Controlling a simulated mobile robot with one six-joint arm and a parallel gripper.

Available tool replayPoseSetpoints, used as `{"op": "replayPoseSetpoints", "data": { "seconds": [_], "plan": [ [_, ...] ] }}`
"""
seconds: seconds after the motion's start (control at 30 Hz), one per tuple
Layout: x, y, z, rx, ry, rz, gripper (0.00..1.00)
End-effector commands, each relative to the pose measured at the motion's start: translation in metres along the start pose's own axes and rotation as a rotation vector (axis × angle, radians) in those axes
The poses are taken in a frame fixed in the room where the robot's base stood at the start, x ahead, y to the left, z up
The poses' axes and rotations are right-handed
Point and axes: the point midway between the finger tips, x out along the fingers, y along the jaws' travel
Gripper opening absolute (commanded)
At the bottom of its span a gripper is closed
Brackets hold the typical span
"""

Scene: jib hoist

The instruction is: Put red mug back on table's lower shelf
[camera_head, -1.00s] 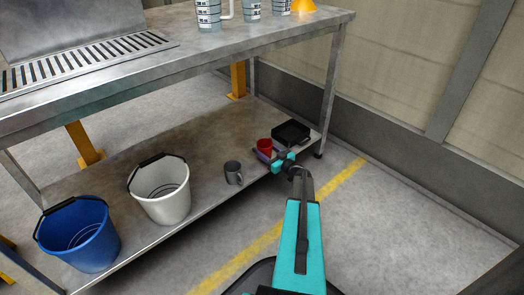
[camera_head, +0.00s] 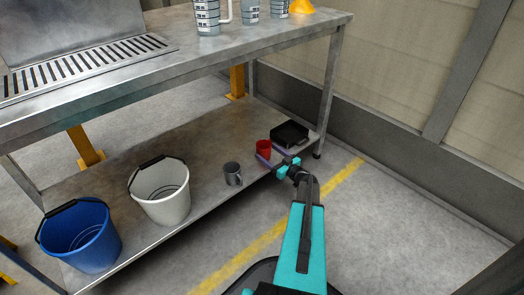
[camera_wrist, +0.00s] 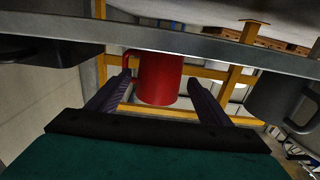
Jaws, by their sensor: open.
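The red mug (camera_head: 263,148) stands upright on the table's lower shelf (camera_head: 205,155), near its front right part. My gripper (camera_head: 270,157) is open at the shelf's front edge, just in front of the mug, with nothing held. In the wrist view, which looks upside down, the red mug (camera_wrist: 159,80) shows between and beyond the two spread purple fingers (camera_wrist: 161,80). Its handle points to the left there. Whether a finger still touches the mug cannot be told.
On the shelf, a black tray (camera_head: 290,134) lies right of the red mug and a grey mug (camera_head: 233,174) stands to its left. A white bucket (camera_head: 162,195) and a blue bucket (camera_head: 85,238) stand further left. Floor before the shelf is clear.

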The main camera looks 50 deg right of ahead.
Motion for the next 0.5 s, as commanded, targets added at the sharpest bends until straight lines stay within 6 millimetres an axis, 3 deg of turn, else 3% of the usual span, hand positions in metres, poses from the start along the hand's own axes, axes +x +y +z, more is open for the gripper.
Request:
{"op": "replayPoseSetpoints", "data": {
  "seconds": [0.3, 0.5],
  "plan": [
    [-0.053, 0.0, -0.003, 0.002, -0.001, 0.003, 0.73],
    [-0.073, 0.0, -0.001, 0.0, -0.001, 0.002, 0.73]
  ]
}}
